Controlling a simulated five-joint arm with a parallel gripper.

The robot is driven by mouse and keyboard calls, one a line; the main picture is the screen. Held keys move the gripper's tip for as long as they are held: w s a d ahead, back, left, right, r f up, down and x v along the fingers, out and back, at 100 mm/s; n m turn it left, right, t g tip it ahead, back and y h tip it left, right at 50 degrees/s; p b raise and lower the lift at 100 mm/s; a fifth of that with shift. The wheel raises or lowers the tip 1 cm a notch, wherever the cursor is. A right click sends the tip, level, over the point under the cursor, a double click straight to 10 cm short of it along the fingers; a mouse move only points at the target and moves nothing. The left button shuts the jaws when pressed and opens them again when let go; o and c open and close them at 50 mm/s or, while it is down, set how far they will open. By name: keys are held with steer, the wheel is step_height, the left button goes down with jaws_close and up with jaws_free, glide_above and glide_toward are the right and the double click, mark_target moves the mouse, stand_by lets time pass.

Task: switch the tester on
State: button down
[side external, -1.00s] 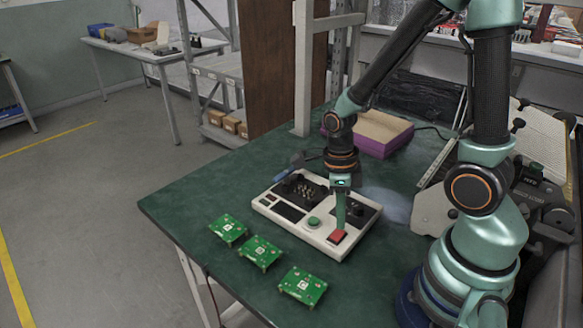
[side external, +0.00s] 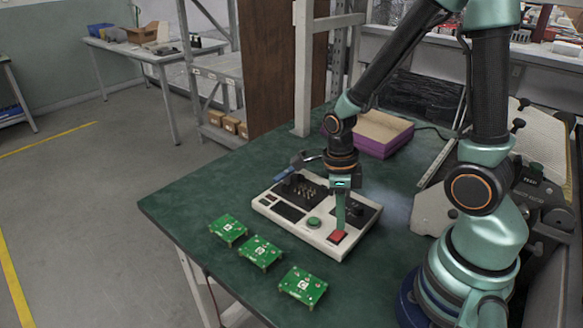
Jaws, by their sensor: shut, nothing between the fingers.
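The tester (side external: 283,223) is a white box with dark panels lying on the green table. It has a round green button (side external: 314,222) and a red square switch (side external: 337,236) near its front right corner. My gripper (side external: 340,227) is shut and empty. It points straight down with its fingertips at the back edge of the red switch. I cannot tell whether the tips touch the switch or how far it is pressed.
Several green circuit boards (side external: 260,252) lie in a row in front of the tester. A purple-sided box (side external: 381,134) stands behind my gripper. The table's left part is clear.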

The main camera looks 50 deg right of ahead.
steer(key=shift+f, duration=0.75)
stand_by(0.4)
steer(key=shift+r, duration=0.15)
step_height(320, 180, up, 7)
stand_by(0.8)
step_height(320, 180, up, 7)
steer(key=n+t, duration=0.4)
steer(key=n, duration=1.1)
glide_above(336, 231)
steer(key=w+a, duration=0.1)
steer(key=w, duration=0.1)
step_height(336, 231, up, 7)
steer(key=a+n+t, duration=0.1)
steer(key=n+t, duration=0.2)
steer(key=n, duration=1.2)
steer(key=shift+w+a, duration=0.15)
steer(key=shift+w, duration=0.2)
